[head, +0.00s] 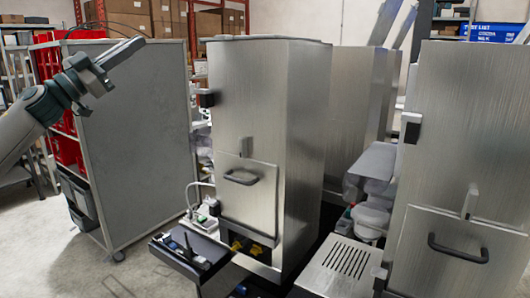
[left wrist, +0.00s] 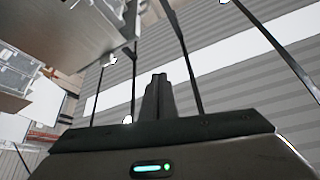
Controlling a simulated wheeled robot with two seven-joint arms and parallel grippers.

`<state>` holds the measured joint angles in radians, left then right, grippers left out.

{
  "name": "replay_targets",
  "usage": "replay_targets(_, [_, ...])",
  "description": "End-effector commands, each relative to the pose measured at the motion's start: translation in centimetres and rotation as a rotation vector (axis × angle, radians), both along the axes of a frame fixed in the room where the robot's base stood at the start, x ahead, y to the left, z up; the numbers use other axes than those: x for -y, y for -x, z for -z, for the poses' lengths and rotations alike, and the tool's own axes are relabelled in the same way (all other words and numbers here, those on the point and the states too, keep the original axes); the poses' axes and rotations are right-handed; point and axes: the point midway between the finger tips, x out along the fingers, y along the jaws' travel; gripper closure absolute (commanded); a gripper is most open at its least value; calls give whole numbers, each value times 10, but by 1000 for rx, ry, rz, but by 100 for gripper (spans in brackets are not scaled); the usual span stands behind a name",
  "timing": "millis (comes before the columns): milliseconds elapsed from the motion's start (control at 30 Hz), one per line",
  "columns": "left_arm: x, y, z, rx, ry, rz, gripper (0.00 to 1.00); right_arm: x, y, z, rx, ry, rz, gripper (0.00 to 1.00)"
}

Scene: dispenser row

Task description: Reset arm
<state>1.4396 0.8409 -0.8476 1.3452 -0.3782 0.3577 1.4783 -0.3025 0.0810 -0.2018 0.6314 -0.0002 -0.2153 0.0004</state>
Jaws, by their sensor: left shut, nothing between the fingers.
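My left arm comes in from the left in the head view, and its gripper (head: 136,44) is raised high in front of the grey side panel of a shelf cart. The fingers point up and to the right. In the left wrist view the two dark fingers of the gripper (left wrist: 160,78) stand close together, shut, with nothing between them. My right gripper is not in view.
A tall steel dispenser (head: 250,120) stands in the middle, with an open black drawer (head: 190,250) low in front. Another steel dispenser (head: 470,150) stands at the right. The shelf cart (head: 135,140) is behind my left arm. Open floor (head: 75,265) shows at lower left.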

Motion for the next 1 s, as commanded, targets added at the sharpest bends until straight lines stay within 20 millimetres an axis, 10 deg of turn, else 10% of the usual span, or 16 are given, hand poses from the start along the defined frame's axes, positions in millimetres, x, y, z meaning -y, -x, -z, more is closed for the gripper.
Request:
replay_targets(667, [39, -23, 81, -49, 53, -53, 100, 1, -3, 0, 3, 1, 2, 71])
replay_targets(1000, [80, -34, 209, -173, 121, -167, 100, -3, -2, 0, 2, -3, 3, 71])
